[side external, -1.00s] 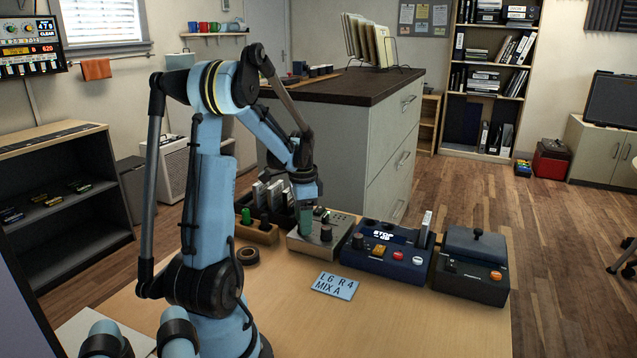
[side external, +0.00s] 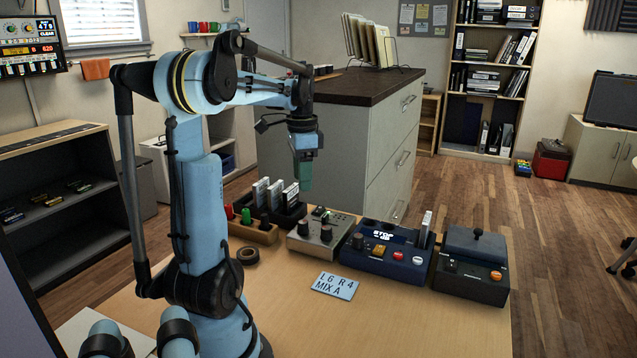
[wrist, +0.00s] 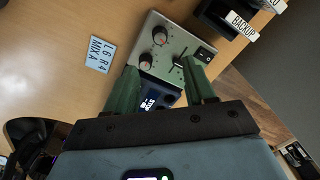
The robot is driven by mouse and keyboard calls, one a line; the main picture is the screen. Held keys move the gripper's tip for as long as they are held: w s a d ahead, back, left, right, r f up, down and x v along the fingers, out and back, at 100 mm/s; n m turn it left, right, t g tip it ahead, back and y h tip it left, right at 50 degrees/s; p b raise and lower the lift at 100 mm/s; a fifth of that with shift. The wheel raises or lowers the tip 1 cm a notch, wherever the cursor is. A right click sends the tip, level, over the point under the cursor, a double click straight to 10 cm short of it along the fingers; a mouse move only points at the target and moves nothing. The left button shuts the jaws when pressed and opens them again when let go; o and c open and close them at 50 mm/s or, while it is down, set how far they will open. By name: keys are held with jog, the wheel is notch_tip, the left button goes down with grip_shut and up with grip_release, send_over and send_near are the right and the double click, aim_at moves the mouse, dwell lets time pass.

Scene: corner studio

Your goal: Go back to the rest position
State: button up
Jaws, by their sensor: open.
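My gripper (side external: 306,178) hangs in the air above and behind the grey control box (side external: 322,245), with its green fingers pointing down. In the wrist view my gripper (wrist: 160,87) has its two green fingers apart, with nothing held between them. The grey box (wrist: 165,50) shows below the fingers there, with knobs, a slider and a black switch. The fingers are clear of the box in the side view. Part of the navy box's screen (wrist: 150,101) shows between the fingers.
The navy box (side external: 385,262) and a dark lidded box (side external: 470,275) stand to the right. A wooden peg block (side external: 255,235), a black rack of cartridges (side external: 290,217) and a tape roll (side external: 248,256) stand left. A blue card (side external: 334,286) lies in front. A drawer cabinet (side external: 340,150) rises behind.

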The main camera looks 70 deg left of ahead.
dwell(0.3)
jog(key=w+d+f+t, duration=0.1)
jog(key=w+d+t, duration=0.1)
jog(key=d, duration=0.8)
jog(key=w+d+f+t, duration=0.1)
jog(key=w+d+t, duration=0.1)
jog(key=d, duration=0.9)
jog(key=w+d+f+n+t, duration=0.1)
jog(key=w+d+t, duration=0.1)
jog(key=d, duration=0.8)
jog(key=shift+d+f+t, duration=0.15)
jog(key=shift+f+t, duration=0.25)
jog(key=shift+t, duration=0.2)
